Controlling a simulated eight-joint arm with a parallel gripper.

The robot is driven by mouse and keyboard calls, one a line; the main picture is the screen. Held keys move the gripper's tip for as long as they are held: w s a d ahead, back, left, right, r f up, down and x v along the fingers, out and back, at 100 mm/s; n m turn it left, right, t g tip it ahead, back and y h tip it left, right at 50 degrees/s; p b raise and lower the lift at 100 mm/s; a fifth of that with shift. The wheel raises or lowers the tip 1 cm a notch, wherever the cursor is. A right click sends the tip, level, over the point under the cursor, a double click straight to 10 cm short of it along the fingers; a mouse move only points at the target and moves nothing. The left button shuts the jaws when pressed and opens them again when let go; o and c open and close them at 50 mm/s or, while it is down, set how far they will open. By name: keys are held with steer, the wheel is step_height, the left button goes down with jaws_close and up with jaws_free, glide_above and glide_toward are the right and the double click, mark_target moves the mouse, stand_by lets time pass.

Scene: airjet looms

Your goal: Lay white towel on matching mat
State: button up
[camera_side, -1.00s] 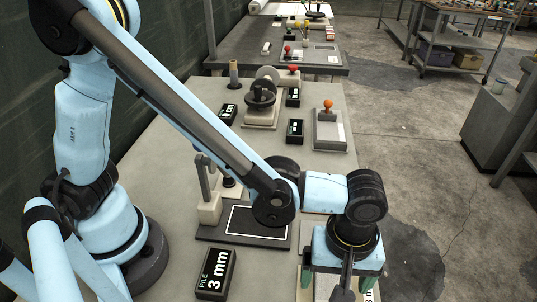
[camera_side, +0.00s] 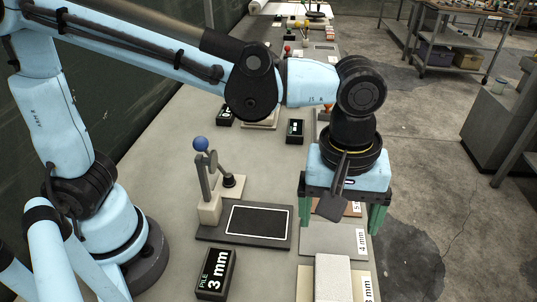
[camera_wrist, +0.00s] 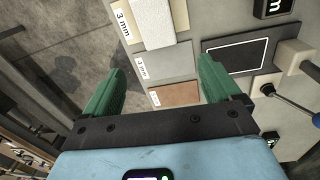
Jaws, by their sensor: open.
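The white towel (camera_side: 333,277) is a pale folded slab lying flat on the cream mat (camera_side: 304,284), whose label reads 3 mm. The lower end of both is cut off by the side view's frame. In the wrist view the towel (camera_wrist: 155,22) lies beside the 3 mm label. A black display block (camera_side: 215,274) reads "PILE 3 mm". My gripper (camera_side: 341,224), with green fingers, is open and empty, raised above the mats and farther back than the towel. In the wrist view its fingers (camera_wrist: 163,66) are spread wide with nothing between them.
A grey 4 mm mat (camera_side: 330,241) lies behind the cream mat, and a brown mat (camera_wrist: 178,94) lies beyond it. A dark plate with a white outline (camera_side: 258,221) and a blue-knobbed lever post (camera_side: 201,145) stand left. The bench's right edge is close to the mats.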

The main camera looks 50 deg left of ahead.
steer(key=a+m+t, duration=0.6)
steer(key=a+m, duration=0.2)
steer(key=a, duration=1.6)
steer(key=shift+w+t+y, duration=0.3)
steer(key=shift+w, duration=0.1)
